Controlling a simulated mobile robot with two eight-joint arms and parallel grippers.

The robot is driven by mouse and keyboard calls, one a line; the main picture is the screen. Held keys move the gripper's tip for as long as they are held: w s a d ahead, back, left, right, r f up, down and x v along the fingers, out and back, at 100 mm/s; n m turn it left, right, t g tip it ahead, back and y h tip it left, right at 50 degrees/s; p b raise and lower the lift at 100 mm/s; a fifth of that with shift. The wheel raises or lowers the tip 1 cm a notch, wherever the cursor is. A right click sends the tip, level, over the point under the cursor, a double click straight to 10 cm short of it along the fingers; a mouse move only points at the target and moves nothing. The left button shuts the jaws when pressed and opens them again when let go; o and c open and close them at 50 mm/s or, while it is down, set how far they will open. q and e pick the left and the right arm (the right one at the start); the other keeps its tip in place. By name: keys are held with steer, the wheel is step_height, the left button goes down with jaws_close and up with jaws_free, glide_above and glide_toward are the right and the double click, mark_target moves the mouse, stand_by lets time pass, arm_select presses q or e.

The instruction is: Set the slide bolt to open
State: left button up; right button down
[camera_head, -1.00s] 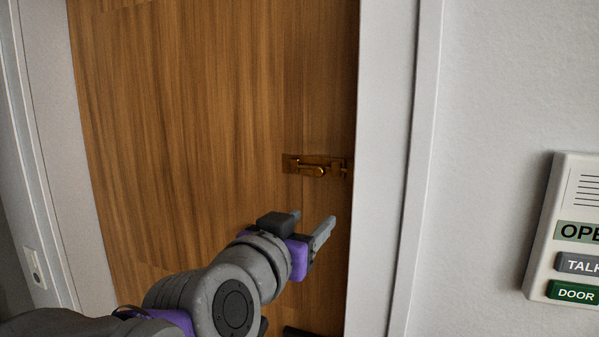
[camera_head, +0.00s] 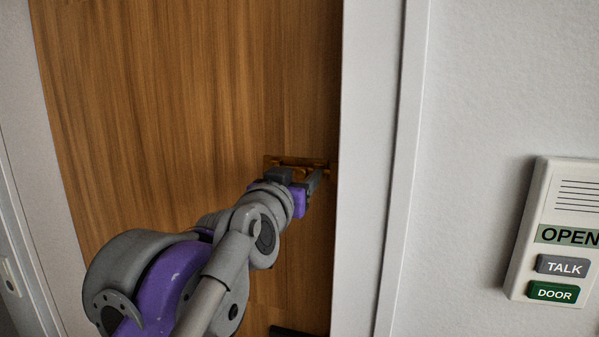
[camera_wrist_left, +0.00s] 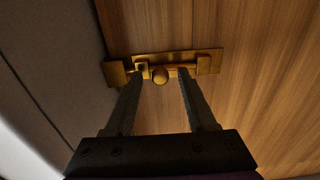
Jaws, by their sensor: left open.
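The brass slide bolt (camera_head: 285,160) is on the wooden door near its right edge. In the head view my left gripper (camera_head: 303,175) covers most of it. In the left wrist view the bolt (camera_wrist_left: 208,62) shows as a plate with a rod and a round knob (camera_wrist_left: 160,75). My left gripper (camera_wrist_left: 159,90) is open, with one finger on each side of the knob as seen there. I cannot tell whether the fingers touch the bolt. My right gripper is not in view.
The wooden door (camera_head: 170,100) fills the middle. A white door frame (camera_head: 370,150) stands right of the bolt. A wall panel (camera_head: 560,235) with an OPEN label and TALK and DOOR buttons is at the far right.

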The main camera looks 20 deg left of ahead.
arm_select(q)
steer(key=shift+w, duration=0.2)
jaws_close()
stand_by(1.4)
